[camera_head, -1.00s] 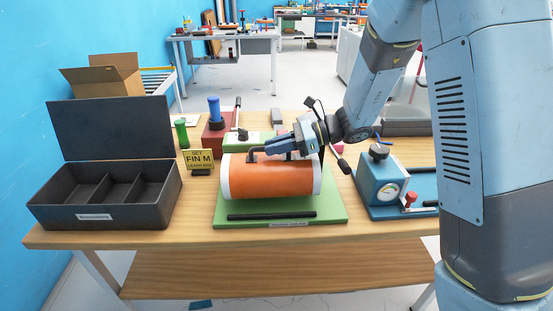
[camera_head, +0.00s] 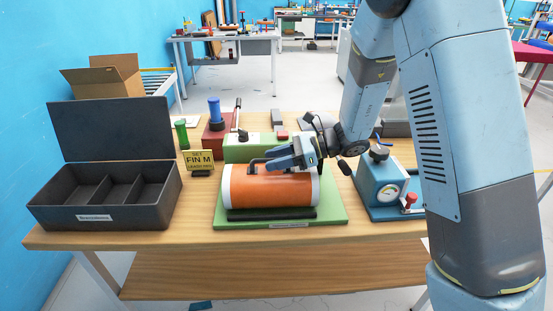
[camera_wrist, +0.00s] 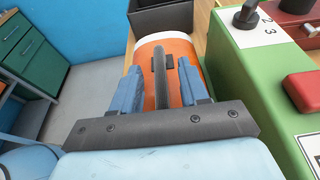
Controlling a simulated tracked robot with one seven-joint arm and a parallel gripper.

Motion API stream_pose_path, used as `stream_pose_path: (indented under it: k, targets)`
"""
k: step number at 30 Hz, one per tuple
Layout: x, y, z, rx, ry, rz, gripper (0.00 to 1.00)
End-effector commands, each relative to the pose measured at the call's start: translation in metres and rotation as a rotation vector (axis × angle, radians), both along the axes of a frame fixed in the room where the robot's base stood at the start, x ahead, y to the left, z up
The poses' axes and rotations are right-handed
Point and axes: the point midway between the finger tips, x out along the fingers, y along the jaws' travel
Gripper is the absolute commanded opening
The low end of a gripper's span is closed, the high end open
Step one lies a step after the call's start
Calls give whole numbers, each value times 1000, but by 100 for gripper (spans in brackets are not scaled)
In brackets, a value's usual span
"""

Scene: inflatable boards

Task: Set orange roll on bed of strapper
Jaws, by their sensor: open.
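The orange roll (camera_head: 268,190), with white ends and a dark handle on top, lies on its side on the green strapper's bed (camera_head: 334,212). A black rail (camera_head: 250,214) runs along its front lower side; the rear contact is hidden. My gripper (camera_head: 280,162) is open at the handle. In the wrist view, my blue fingers (camera_wrist: 160,85) stand apart on both sides of the handle (camera_wrist: 158,68), over the orange roll (camera_wrist: 178,52). The strapper's green body (camera_head: 250,148) stands behind the roll and fills the right of the wrist view.
A dark open case with compartments (camera_head: 105,212) stands on the left of the table (camera_head: 190,228). A yellow sign (camera_head: 198,161) and a red machine (camera_head: 215,137) are behind it. A blue machine with a gauge (camera_head: 385,185) stands to the right.

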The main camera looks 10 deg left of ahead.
Motion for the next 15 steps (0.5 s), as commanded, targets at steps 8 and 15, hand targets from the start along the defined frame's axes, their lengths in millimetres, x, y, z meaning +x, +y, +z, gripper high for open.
stream_pose_path:
  k: [8,15]
  targets:
    - [4,-12,4,0,-1,-3,44]
    - [13,-48,15,1,-1,-5,44]
